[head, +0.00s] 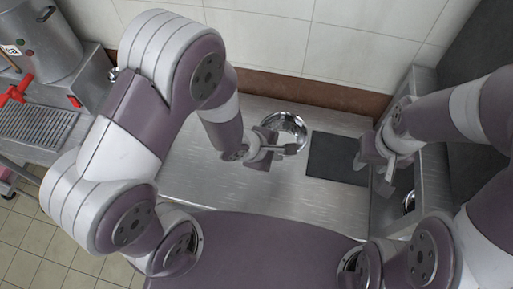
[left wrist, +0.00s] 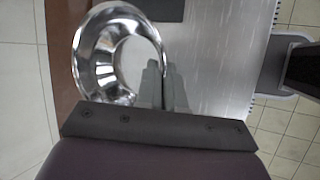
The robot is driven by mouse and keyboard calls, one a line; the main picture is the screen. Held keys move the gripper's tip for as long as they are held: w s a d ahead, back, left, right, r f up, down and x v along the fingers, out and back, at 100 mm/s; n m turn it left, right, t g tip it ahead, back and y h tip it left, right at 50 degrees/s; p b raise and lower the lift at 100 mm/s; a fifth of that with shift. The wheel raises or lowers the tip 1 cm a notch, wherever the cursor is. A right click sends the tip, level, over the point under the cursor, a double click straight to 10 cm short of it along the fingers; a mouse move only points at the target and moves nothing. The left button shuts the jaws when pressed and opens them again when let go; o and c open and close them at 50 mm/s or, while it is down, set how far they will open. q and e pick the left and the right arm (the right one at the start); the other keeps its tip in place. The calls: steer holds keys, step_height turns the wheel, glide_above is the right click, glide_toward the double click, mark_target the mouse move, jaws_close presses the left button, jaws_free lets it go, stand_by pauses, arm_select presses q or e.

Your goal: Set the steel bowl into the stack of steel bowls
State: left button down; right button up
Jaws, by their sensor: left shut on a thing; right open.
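A shiny steel bowl (head: 285,124) is over the steel counter, left of a dark mat. My left gripper (head: 288,149) is shut on its near rim. In the left wrist view the bowl (left wrist: 90,62) appears open side up, with its rim at the fingers (left wrist: 165,88). I cannot tell whether the bowl touches the counter. A small part of another shiny steel piece (head: 409,201) shows at the right, below my right gripper; it may be the stack of bowls, but is mostly hidden. My right gripper (head: 372,163) is open and empty near the mat's right edge.
The dark mat (head: 335,158) lies flat and bare on the steel counter (head: 200,185). A tiled wall (head: 265,50) closes the back. At the left are a large steel pot (head: 45,45), a grated tray (head: 38,125) and a red-handled item (head: 14,95).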

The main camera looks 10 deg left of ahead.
arm_select(q)
steer(key=shift+a+f+n, duration=0.35)
steer(key=shift+a+n, duration=0.05)
steer(key=shift+a, duration=0.05)
steer(key=w+a+f, duration=0.2)
steer(key=a, duration=0.1)
steer(key=w+a+f+p, duration=0.1)
steer(key=w+a+f, duration=0.1)
steer(key=a, duration=0.2)
steer(key=w+a+f, duration=0.2)
steer(key=a, duration=0.1)
steer(key=shift+a+f, duration=0.15)
steer(key=shift+f, duration=0.25)
steer(key=shift+w+a+f, duration=0.2)
steer(key=shift+f, duration=0.1)
step_height(320, 180, down, 3)
steer(key=shift+s, duration=0.1)
steer(key=shift+f, duration=0.45)
steer(key=c, duration=1.7)
jaws_free()
steer(key=shift+f, duration=0.1)
steer(key=o, duration=0.4)
steer(key=shift+o, duration=0.2)
